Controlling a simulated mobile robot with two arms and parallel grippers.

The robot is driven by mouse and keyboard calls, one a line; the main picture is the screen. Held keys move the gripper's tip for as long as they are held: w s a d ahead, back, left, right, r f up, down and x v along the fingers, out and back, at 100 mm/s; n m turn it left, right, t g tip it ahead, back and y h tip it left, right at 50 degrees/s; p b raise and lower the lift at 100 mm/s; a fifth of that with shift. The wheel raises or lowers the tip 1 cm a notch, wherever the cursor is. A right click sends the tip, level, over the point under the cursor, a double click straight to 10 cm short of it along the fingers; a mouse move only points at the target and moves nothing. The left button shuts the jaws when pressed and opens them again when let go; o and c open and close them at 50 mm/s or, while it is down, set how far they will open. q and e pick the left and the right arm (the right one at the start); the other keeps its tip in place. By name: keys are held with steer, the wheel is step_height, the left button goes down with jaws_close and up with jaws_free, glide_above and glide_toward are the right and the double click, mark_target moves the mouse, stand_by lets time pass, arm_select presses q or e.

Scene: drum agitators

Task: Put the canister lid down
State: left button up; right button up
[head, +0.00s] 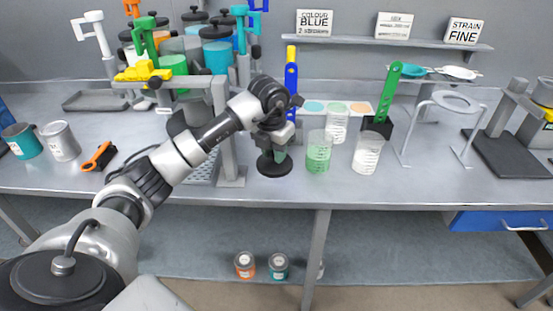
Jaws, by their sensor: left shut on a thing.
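My left gripper (280,150) reaches in over the middle of the bench and points down. It is shut on the canister lid (274,166), a round black disc directly under the fingers. The lid is level and at or very near the bench top; I cannot tell whether it touches. The fingers hide the lid's top centre. Several canisters stand on the rack at the back left, among them a blue one (217,58) and a green one (173,66), and black knobbed lids show there. My right gripper is not in view.
Right of the lid stand a beaker of green liquid (318,154) and a clear beaker (367,154). A grey dispenser frame (231,170) stands close on the left. An orange-handled brush (98,157) lies farther left. The bench (420,190) is bare at the front right.

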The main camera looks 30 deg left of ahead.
arm_select(q)
steer(key=w+a+f, duration=0.2)
steer(key=w, duration=0.1)
steer(key=w+a+f+p, duration=0.1)
steer(key=w, duration=0.1)
steer(key=shift+w+f, duration=0.2)
steer(key=shift+f, duration=0.2)
step_height(320, 180, down, 3)
steer(key=shift+f+p, duration=0.1)
steer(key=shift+p, duration=0.4)
steer(key=shift+f, duration=0.3)
steer(key=shift+f, duration=0.1)
steer(key=shift+f, duration=0.1)
steer(key=o, duration=0.9)
